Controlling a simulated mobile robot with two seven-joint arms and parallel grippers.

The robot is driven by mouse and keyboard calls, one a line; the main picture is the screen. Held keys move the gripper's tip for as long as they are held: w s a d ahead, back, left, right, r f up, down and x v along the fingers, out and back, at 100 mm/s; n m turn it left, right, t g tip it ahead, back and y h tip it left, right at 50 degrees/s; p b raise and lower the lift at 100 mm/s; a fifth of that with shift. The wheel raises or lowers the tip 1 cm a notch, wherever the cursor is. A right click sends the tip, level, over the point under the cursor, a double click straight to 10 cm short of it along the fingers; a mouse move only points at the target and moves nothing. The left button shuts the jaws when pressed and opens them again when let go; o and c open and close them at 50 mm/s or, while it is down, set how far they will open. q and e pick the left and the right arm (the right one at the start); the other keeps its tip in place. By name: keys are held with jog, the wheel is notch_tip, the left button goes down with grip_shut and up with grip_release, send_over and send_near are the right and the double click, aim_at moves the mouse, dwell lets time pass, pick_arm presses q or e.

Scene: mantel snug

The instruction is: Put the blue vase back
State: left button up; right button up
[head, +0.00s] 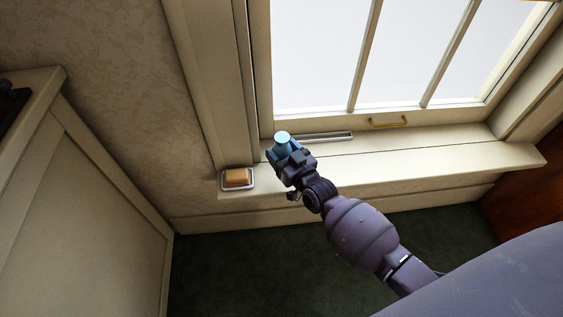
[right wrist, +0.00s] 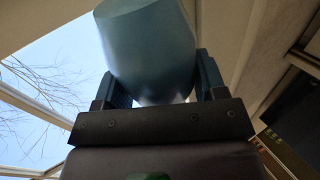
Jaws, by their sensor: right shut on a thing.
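The blue vase (head: 282,137) is in my right gripper (head: 285,154), in front of the window at the left part of the sill. Only its light blue top shows in the head view, above the fingers. In the right wrist view the vase (right wrist: 148,50) is a smooth grey-blue body between the two dark fingers (right wrist: 160,85), which are shut on it. I cannot tell whether its base touches the sill. My left gripper is in neither view.
The window sill (head: 420,160) is mostly bare to the right. An orange-brown block in a pale dish (head: 237,178) sits at its left end. A grey metal strip (head: 328,136) lies by the window frame. A cream cabinet (head: 90,190) stands at left.

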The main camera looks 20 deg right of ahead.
notch_tip(320, 180, down, 6)
jog(key=shift+s+r+b, duration=0.1)
jog(key=shift+r+b, duration=0.05)
jog(key=shift+b, duration=0.85)
jog(key=shift+r, duration=0.25)
jog(key=shift+f, duration=0.2)
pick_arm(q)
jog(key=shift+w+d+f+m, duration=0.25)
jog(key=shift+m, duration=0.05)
pick_arm(e)
jog(key=o, duration=1.1)
